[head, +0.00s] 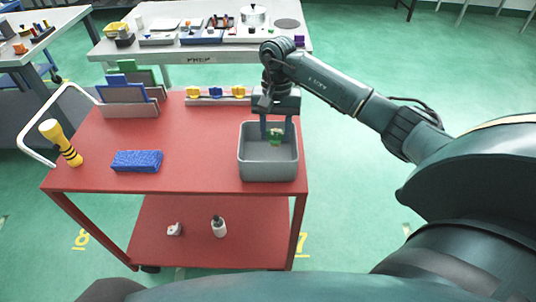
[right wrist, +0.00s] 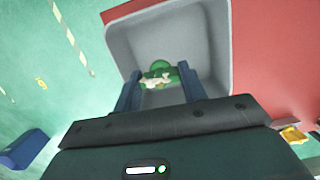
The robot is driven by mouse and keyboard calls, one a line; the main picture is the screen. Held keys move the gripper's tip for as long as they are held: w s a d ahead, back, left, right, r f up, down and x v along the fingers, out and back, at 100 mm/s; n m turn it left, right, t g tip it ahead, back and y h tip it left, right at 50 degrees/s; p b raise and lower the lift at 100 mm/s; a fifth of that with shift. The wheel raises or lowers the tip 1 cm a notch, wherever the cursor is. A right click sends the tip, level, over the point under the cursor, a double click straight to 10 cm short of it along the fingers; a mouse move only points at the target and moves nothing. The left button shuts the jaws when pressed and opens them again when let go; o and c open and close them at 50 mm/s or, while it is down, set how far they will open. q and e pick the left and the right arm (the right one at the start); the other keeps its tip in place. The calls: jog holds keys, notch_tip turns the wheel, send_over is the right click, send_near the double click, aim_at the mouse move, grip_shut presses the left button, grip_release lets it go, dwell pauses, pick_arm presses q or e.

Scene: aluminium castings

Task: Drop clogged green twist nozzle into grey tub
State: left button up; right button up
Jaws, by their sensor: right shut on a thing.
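The green twist nozzle (head: 276,134) is held between the fingers of my right gripper (head: 276,132), over the grey tub (head: 268,171) on the red cart. In the right wrist view the nozzle (right wrist: 159,74) is green with a pale crusty patch, between the two blue fingers of the right gripper (right wrist: 159,85). The inside of the grey tub (right wrist: 205,30) lies behind it and looks empty. The exact height of the nozzle above the tub floor is hard to tell. My left gripper is not in view.
On the red cart (head: 200,165) are a blue brush-like block (head: 137,161), a yellow and black striped object (head: 61,142), upright boards in a rack (head: 130,100) and a strip with yellow and blue pieces (head: 217,94). A laden table (head: 210,52) stands behind.

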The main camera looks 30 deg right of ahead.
jog(key=o, duration=1.1)
jog(key=shift+c, duration=0.2)
notch_tip(320, 180, up, 13)
jog(key=w+d, duration=0.1)
jog(key=shift+w, duration=0.3)
jog(key=shift+d, duration=0.1)
